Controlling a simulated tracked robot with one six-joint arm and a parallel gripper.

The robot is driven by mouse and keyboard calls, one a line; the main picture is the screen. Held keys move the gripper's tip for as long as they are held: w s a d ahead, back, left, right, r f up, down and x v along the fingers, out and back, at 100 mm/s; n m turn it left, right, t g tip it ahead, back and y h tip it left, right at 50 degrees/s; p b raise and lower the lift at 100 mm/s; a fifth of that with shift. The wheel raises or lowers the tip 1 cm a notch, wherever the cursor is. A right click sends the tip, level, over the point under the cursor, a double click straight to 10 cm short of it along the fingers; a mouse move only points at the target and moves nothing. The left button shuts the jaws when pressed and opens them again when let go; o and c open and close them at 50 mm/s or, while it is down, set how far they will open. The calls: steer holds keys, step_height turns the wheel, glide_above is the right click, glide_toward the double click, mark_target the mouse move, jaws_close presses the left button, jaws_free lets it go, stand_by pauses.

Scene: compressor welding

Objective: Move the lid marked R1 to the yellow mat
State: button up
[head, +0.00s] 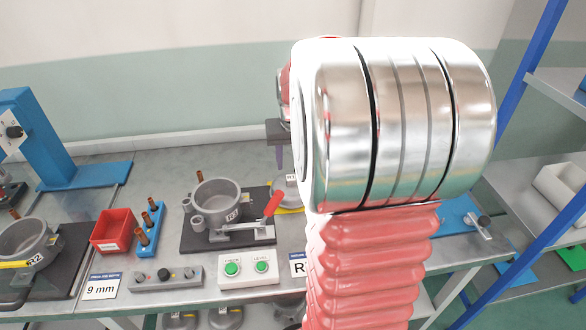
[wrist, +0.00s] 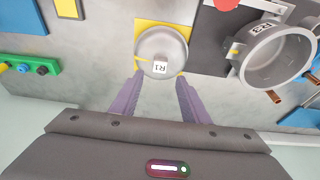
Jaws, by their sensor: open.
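The lid marked R1 (wrist: 161,46) is a round grey metal disc with a white label. It lies on the yellow mat (wrist: 141,25), whose corners show around it in the wrist view. In the head view the lid (head: 283,192) and the yellow mat (head: 285,210) are partly hidden by my arm. My gripper (wrist: 160,75) is open, its two purple fingers reaching to either side of the lid's near edge. I cannot tell whether they touch it. In the head view one purple finger (head: 280,157) shows above the lid.
A grey housing marked R3 (wrist: 272,58) stands on a dark plate beside the mat. A clamp with a red handle (head: 272,204) is close to the lid. A red bin (head: 113,232), a blue holder (head: 149,230) and a green-button box (head: 248,271) stand on the bench.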

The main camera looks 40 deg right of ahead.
steer(key=shift+v, duration=2.3)
steer(key=s+a+r+n+t, duration=0.1)
steer(key=s+a+r+n, duration=0.1)
steer(key=a, duration=0.6)
steer(key=s+a+r+n, duration=0.1)
steer(key=s+a+r, duration=0.1)
steer(key=a, duration=0.6)
steer(key=s+a+f+n+t+y, duration=0.1)
steer(key=s+a+n+t, duration=0.1)
steer(key=s+a, duration=0.7)
steer(key=a+n, duration=0.1)
steer(key=a, duration=0.3)
steer(key=shift+f+n+y, duration=0.35)
steer(key=shift+n+y, duration=0.05)
steer(key=shift+s, duration=0.15)
steer(key=shift+c, duration=0.7)
